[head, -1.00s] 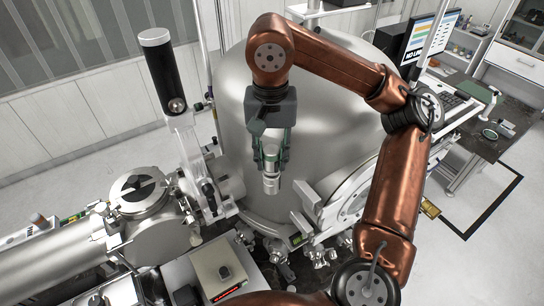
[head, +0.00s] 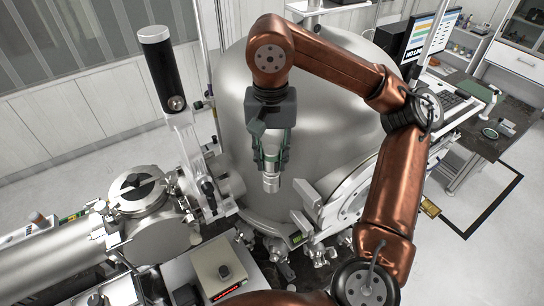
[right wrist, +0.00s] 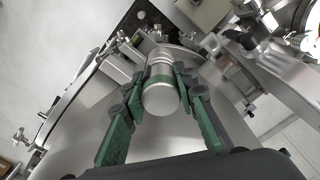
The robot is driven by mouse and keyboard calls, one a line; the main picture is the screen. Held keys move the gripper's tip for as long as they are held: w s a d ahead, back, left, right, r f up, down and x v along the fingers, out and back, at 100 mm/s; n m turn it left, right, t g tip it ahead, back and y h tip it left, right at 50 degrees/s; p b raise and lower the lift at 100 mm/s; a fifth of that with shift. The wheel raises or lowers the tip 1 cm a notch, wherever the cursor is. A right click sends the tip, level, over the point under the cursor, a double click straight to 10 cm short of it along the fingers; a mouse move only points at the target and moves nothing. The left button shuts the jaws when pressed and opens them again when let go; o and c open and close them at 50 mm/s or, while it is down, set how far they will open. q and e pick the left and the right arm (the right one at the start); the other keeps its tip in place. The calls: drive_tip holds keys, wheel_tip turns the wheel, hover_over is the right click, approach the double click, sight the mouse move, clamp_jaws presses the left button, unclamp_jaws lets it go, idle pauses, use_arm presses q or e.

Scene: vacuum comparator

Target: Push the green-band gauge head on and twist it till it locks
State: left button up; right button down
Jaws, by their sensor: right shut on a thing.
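The green-band gauge head (head: 271,172) is a short silver cylinder. My right gripper (head: 270,158) is shut on it and holds it in front of the large steel vessel. My left gripper is not in view.
The steel vessel (head: 330,75) stands close behind the gripper. A round flanged door (head: 352,200) is to its right, and a black-handled lever (head: 160,70) to its left. A small box with a red display (head: 222,274) and metal fittings lie below.

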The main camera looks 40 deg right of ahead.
drive_tip(key=shift+f, duration=0.4)
idle(0.3)
drive_tip(key=n, duration=0.6)
drive_tip(key=shift+s+r+n, duration=0.1)
drive_tip(key=shift+n, duration=0.3)
drive_tip(key=shift+d, duration=0.1)
drive_tip(key=c, duration=1.5)
unclamp_jaws()
drive_tip(key=shift+o, duration=0.2)
drive_tip(key=shift+r, duration=0.2)
drive_tip(key=shift+r, duration=5.85)
